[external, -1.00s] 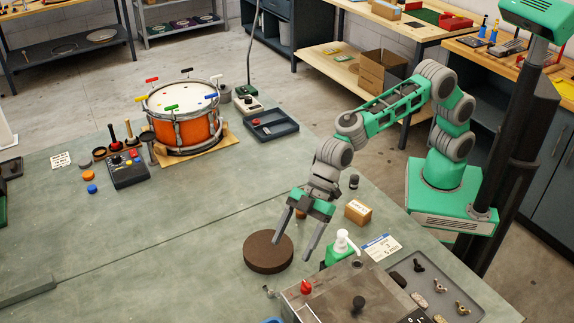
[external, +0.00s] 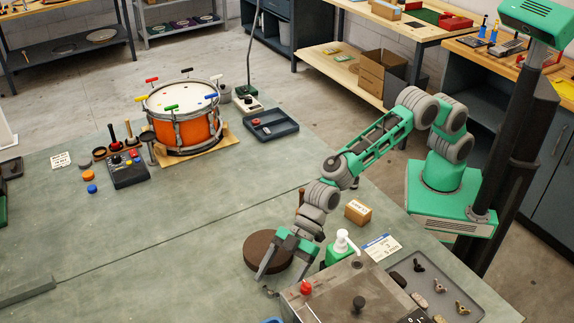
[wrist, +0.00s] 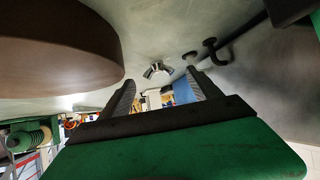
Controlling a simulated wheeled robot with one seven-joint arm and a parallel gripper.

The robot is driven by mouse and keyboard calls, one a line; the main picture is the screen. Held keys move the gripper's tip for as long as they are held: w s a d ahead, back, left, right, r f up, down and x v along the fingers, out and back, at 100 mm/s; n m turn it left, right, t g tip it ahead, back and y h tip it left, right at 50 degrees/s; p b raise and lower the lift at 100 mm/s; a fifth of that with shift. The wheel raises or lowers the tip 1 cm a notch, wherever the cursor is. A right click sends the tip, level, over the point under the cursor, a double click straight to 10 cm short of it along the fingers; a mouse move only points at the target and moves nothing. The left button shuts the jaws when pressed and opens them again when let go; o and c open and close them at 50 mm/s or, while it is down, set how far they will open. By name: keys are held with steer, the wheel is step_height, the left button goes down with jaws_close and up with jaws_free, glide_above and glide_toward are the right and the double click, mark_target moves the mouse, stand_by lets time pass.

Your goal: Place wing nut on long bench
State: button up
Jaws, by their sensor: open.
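A small silvery wing nut (wrist: 157,70) lies on the grey-green long bench (external: 190,245), seen in the wrist view just beyond and between my fingertips. In the external view my gripper hides it or it is too small to make out. My gripper (external: 267,287) is low over the bench, tilted down, between the brown round pad and the metal box. In the wrist view my gripper (wrist: 158,82) is open, with nothing between its fingers. Other wing nuts (external: 440,285) lie in a grey tray (external: 396,268) at the lower right.
The thick brown round pad (external: 259,243) is close beside my gripper and looms at the left in the wrist view. A metal box (external: 330,297) with a red knob, a green pump bottle (external: 337,251) and a small carton (external: 358,211) stand nearby. The bench's middle is clear.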

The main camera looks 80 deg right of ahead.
steer(key=shift+w+a+f, duration=0.2)
steer(key=shift+a+f, duration=0.1)
steer(key=shift+a, duration=0.2)
steer(key=shift+c, duration=0.2)
